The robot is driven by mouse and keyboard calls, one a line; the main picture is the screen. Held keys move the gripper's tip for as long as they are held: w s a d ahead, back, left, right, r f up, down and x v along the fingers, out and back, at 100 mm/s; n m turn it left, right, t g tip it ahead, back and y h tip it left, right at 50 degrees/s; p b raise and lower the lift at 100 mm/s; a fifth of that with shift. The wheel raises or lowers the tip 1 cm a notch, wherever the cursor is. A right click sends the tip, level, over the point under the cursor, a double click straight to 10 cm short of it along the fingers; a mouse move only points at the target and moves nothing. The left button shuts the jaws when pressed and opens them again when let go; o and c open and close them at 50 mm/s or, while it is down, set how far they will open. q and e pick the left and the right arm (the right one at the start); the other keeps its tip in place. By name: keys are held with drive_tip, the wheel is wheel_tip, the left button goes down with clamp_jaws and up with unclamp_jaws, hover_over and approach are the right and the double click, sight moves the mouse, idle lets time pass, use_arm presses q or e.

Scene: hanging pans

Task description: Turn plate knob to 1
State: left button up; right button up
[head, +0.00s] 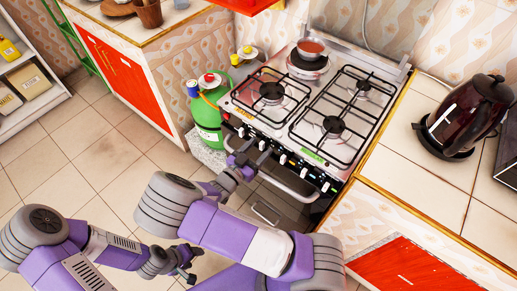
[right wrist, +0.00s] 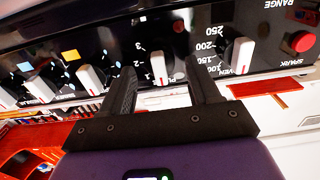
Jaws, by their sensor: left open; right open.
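The stove's front panel carries a row of white knobs. In the right wrist view the plate knob (right wrist: 160,64) is white with a red mark on its end. Numbers including 2 and 3 are printed beside it, and its label is partly covered. My right gripper (right wrist: 164,88) is open, with one dark finger on each side of this knob. I see no clear contact. In the head view my right gripper (head: 252,156) is at the stove's front panel. My left gripper (head: 188,272) is open and empty, low over the floor.
The oven knob (right wrist: 238,57) and red spark button (right wrist: 302,42) lie to the right of the plate knob, and other knobs (right wrist: 91,80) to the left. A pot (head: 311,47) stands on the stove. A green gas bottle (head: 208,120) and a dark kettle (head: 468,115) flank it.

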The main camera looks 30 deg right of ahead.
drive_tip(key=shift+w+d, duration=0.15)
drive_tip(key=shift+d, duration=0.1)
drive_tip(key=c, duration=1)
drive_tip(key=m+b, duration=0.1)
drive_tip(key=m, duration=0.3)
drive_tip(key=shift+m, duration=0.3)
drive_tip(key=shift+f+m+b, duration=0.1)
drive_tip(key=shift+m+b, duration=0.9)
drive_tip(key=shift+m, duration=1)
